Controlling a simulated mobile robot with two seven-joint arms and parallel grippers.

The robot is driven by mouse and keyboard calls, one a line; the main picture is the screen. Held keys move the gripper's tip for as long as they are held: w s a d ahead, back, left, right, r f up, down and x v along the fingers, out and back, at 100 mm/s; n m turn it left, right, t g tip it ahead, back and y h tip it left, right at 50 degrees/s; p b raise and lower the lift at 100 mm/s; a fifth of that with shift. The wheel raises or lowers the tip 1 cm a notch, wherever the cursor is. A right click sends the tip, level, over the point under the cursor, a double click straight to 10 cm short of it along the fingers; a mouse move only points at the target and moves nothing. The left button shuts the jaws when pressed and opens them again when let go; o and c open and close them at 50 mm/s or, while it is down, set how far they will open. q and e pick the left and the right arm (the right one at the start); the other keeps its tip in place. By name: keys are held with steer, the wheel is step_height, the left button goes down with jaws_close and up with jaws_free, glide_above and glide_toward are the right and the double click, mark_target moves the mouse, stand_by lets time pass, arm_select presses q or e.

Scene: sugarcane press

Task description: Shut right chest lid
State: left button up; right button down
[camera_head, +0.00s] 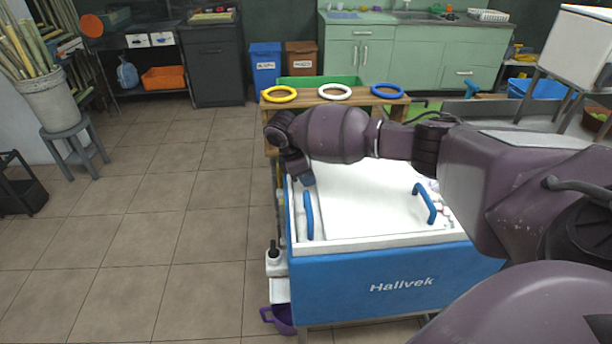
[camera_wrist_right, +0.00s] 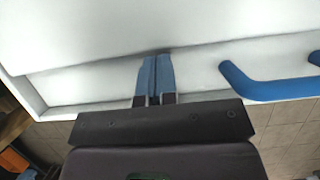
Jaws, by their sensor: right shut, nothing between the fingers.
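A blue chest (camera_head: 395,287) marked "Halivek" stands in front of me with a white lid surface (camera_head: 360,195) on top. A blue handle (camera_head: 425,203) is on the right part of the lid surface, and another blue handle (camera_head: 309,215) is near the left edge. Small pale items show in a narrow gap right of the right handle. My right arm reaches across the chest, and its gripper (camera_head: 308,181) is at the left end, just behind the left handle. In the wrist view the gripper (camera_wrist_right: 155,75) is shut and empty against the white surface, beside a blue handle (camera_wrist_right: 265,88). My left gripper is not in view.
A wooden stand (camera_head: 398,108) with yellow, white and blue rings is behind the chest. A white bottle (camera_head: 274,263) and a purple container (camera_head: 281,318) are at the chest's left side. The tiled floor (camera_head: 180,215) to the left is clear.

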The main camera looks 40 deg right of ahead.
mark_target(385, 179)
steer(key=shift+s+d+r+p, duration=0.15)
steer(key=shift+s+d+p, duration=0.15)
steer(key=shift+d, duration=0.2)
steer(key=s+d, duration=0.1)
steer(key=s+d+p, duration=0.1)
steer(key=d, duration=0.1)
steer(key=d+p, duration=0.1)
steer(key=shift+s+d+r, duration=0.25)
steer(key=shift+s+r, duration=0.05)
steer(key=shift+s, duration=0.1)
steer(key=s+d+p, duration=0.1)
steer(key=s+d, duration=0.1)
steer(key=d, duration=0.1)
steer(key=s+d+p, duration=0.1)
steer(key=s+d, duration=0.1)
steer(key=d, duration=0.2)
steer(key=s+d+p, duration=0.2)
steer(key=d, duration=0.2)
steer(key=shift+s+f, duration=0.35)
steer(key=shift+s, duration=0.05)
steer(key=shift+s+d, duration=0.2)
steer(key=shift+d, duration=0.1)
steer(key=shift+s+d+f, duration=0.15)
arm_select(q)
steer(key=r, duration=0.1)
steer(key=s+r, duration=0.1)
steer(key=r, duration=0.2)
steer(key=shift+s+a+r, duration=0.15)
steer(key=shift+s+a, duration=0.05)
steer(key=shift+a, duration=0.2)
